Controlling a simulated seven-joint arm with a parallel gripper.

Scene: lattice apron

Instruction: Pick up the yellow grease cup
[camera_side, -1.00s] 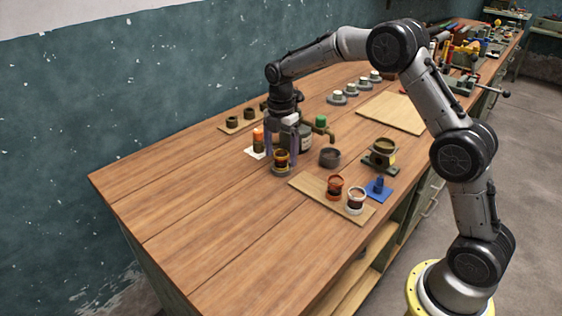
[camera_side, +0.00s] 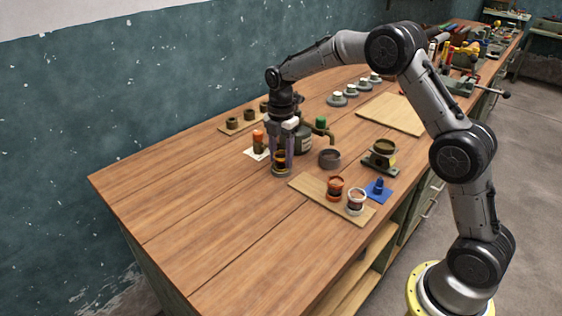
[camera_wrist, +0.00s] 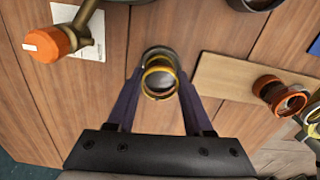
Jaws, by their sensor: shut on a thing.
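The yellow grease cup (camera_side: 281,157) stands near the middle of the bench, in a dark round base (camera_side: 281,172). In the wrist view the cup (camera_wrist: 159,77) shows as a yellow ring between the two fingers. My gripper (camera_side: 281,163) points down over it, with one finger on each side. The wrist view shows my gripper (camera_wrist: 160,88) shut on the cup. I cannot tell whether the cup is lifted clear of the base.
A wooden board (camera_side: 308,184) to the right carries an orange cup (camera_side: 335,188) and a white cup (camera_side: 356,201). A dark bowl (camera_side: 330,158) and a valve with an orange knob (camera_wrist: 50,44) are close by. The front left of the bench is clear.

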